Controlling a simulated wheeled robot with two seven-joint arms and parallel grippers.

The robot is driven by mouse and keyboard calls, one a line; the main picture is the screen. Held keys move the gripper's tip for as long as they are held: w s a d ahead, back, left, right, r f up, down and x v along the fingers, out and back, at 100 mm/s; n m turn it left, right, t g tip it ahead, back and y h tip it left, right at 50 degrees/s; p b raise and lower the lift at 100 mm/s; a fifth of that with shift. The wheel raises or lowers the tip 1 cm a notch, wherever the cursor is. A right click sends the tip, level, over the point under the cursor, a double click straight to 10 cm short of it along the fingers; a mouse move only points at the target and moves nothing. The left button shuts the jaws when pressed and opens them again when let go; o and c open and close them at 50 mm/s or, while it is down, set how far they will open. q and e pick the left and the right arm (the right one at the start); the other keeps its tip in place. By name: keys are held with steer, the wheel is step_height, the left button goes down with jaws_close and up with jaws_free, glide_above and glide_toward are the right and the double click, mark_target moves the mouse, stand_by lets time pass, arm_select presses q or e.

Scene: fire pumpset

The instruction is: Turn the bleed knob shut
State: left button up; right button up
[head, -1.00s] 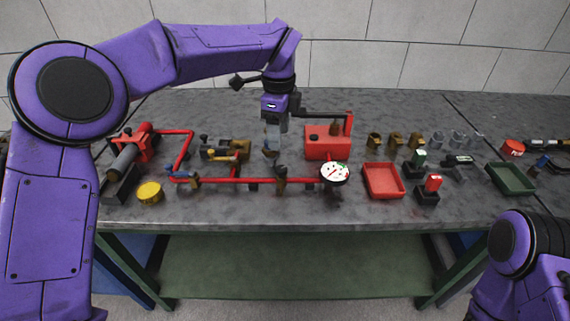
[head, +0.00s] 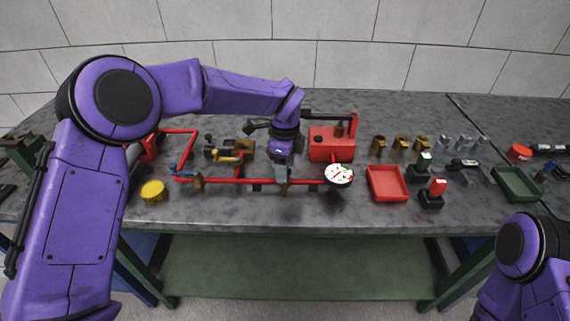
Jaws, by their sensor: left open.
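My left gripper (head: 281,176) points down over the red pipe (head: 221,181), with its jaws open. The small brownish valve fitting (head: 284,188) on that pipe is right under and behind its fingers, mostly hidden. It looks like the bleed knob, but its knob cannot be made out. I cannot tell whether the fingers touch it or are around it. A round white gauge (head: 339,174) sits at the pipe's right end. My right arm shows at the lower right, its gripper out of view.
A red tank (head: 331,144) with a brass fitting stands behind the pipe. A yellow cap (head: 153,191), red tray (head: 387,184) and green tray (head: 516,183) lie on the grey bench (head: 300,213).

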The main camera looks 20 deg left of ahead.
arm_select(q)
steer(key=c, duration=1)
steer(key=shift+c, duration=0.2)
